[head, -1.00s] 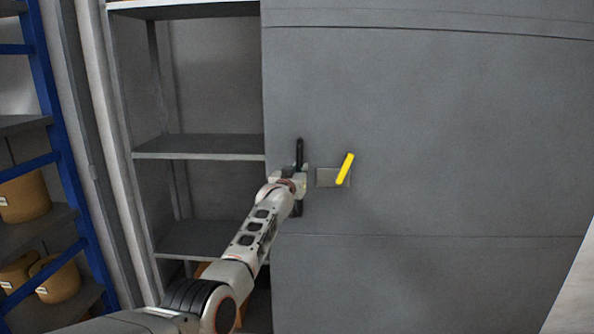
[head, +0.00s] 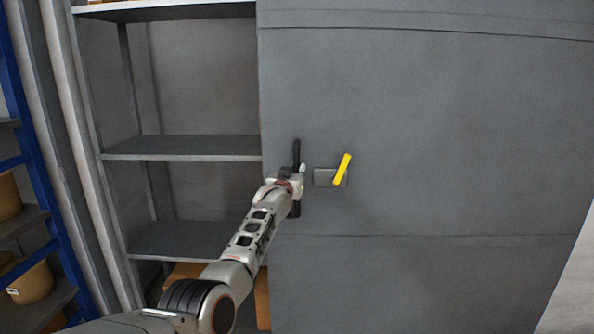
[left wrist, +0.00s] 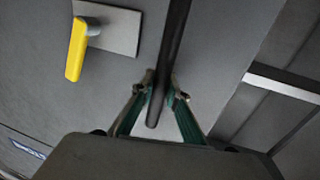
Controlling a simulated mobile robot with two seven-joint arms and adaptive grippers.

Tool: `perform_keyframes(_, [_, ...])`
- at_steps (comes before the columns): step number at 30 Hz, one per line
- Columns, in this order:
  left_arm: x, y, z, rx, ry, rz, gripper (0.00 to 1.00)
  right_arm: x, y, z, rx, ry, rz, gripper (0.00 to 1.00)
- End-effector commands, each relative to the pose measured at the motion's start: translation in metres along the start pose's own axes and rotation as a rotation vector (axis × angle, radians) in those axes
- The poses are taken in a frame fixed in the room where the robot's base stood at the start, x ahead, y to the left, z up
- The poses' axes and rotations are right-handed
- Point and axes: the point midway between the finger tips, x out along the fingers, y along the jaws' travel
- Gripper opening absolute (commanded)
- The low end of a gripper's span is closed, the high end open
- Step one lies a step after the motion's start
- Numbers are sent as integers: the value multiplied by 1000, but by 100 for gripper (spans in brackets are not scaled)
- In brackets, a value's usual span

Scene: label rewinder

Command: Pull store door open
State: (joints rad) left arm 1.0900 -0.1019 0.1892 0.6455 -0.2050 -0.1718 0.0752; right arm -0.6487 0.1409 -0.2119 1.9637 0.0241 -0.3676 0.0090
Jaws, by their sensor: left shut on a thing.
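The grey store door (head: 430,130) fills the right of the head view, with shelves showing at its left edge. A black vertical handle (head: 297,153) stands near that edge. My left gripper (head: 298,182) is shut on the handle; in the left wrist view its two green fingers (left wrist: 160,95) close on either side of the dark bar (left wrist: 174,40). A yellow lever (head: 342,168) on a grey plate (head: 322,178) sits just right of the handle, tilted. It also shows at the upper left of the left wrist view (left wrist: 77,50). My right gripper is not in view.
Grey shelves (head: 185,148) stand in the opening left of the door, with brown boxes (head: 262,300) low down. A blue rack (head: 35,160) with brown rolls (head: 32,283) stands at the far left. A pale surface (head: 572,290) shows at the lower right.

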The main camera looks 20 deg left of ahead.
Motion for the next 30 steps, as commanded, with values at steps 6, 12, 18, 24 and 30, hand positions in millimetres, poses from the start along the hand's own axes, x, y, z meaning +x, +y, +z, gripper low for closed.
perform_keyframes(6, [0,-3,1,2,-2,-4,0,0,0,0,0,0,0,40])
perform_keyframes(12, [0,-4,1,2,-2,-4,0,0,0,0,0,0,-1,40])
perform_keyframes(18, [0,-4,1,2,-1,-5,31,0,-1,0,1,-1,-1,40])
perform_keyframes(24, [0,-4,1,2,-1,-4,31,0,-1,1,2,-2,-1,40])
perform_keyframes(30, [-1,-4,0,2,0,-4,31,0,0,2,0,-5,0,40])
